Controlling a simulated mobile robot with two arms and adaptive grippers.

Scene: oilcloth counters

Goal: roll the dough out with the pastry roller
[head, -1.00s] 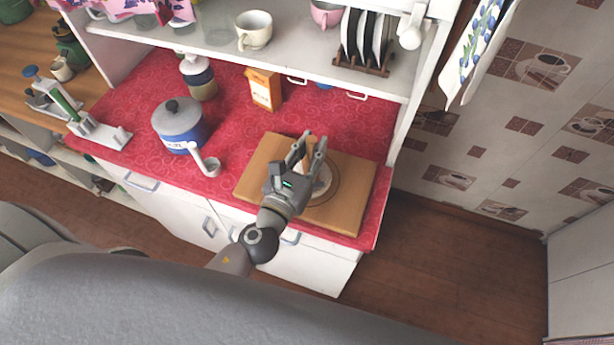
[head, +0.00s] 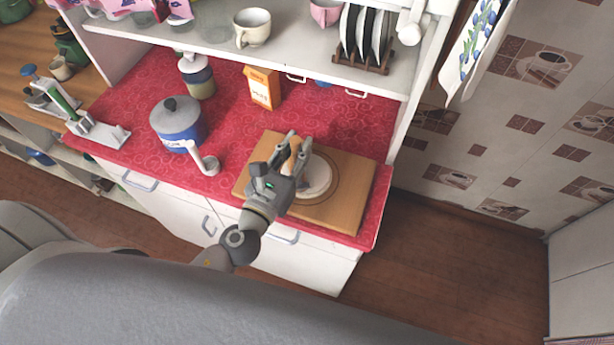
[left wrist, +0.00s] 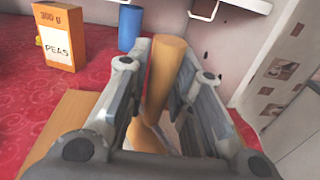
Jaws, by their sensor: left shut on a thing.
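The pale, flat, round dough (head: 318,178) lies on the wooden board (head: 345,203), inside a ring marked on the board. My left gripper (head: 297,143) is over the left part of the board, just left of the dough's visible part, and partly hides the dough. It is shut on the orange-brown wooden pastry roller (left wrist: 163,75), which shows between the fingers in the left wrist view. The gripper hides most of the roller in the head view; whether the roller touches the dough I cannot tell. My right gripper is not in view.
A blue pot (head: 178,122) with a grey lid and a ladle (head: 203,160) stand left of the board. A jar (head: 197,78) and an orange peas box (head: 262,88) stand behind. A shelf with a cup (head: 252,27) and plate rack overhangs the back.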

